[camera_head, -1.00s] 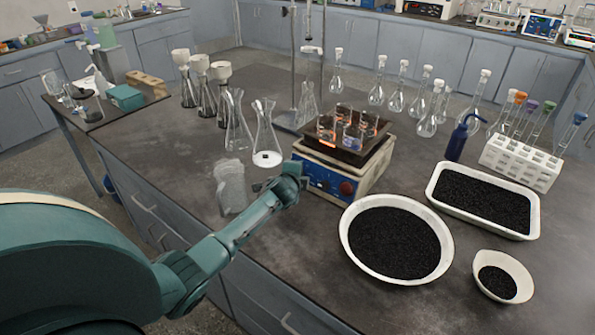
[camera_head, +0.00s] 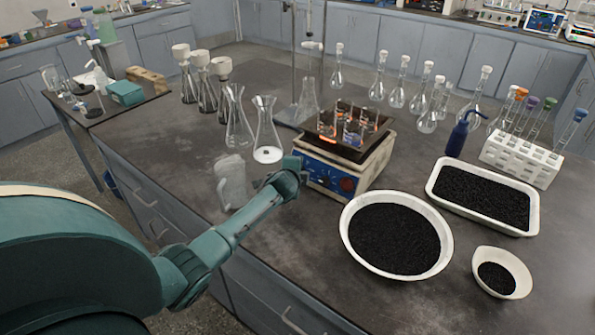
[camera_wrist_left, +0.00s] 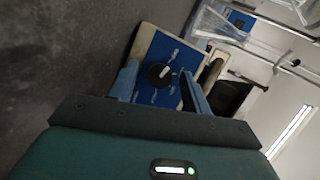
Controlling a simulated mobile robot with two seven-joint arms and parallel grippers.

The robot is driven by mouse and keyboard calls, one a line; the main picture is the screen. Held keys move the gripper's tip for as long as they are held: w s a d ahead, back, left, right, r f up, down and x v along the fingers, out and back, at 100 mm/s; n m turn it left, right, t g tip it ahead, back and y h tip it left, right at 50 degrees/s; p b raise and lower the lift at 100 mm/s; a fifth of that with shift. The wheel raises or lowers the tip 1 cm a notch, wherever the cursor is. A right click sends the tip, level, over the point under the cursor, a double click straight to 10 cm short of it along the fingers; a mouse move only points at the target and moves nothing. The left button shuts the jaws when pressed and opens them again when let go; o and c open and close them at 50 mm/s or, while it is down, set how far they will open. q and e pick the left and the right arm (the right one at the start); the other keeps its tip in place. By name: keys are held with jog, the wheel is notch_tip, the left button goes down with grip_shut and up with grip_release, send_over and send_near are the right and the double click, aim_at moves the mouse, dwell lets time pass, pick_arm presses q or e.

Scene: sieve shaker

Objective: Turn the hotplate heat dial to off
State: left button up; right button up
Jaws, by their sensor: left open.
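The hotplate (camera_head: 335,178) stands on the dark bench with a blue front panel, which also shows in the left wrist view (camera_wrist_left: 160,50). A round black dial with a white pointer mark (camera_wrist_left: 158,73) sits on that panel between my finger tips. A red round part (camera_head: 347,185) shows at the panel's right in the head view. My left gripper (camera_wrist_left: 160,70) is open, one finger on each side of the dial; I cannot tell whether they touch it. In the head view, my left gripper (camera_head: 298,168) is at the panel's left end and hides part of it.
Several small glass vessels (camera_head: 352,130) with orange glow stand on the hotplate top. A round bowl of black grains (camera_head: 350,272) is close right.

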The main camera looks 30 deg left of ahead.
pick_arm(q)
jog(key=shift+s, duration=0.1)
jog(key=p+v, duration=0.1)
jog(key=v, duration=1.2)
jog(key=shift+p, duration=0.3)
jog(key=shift+d, duration=0.1)
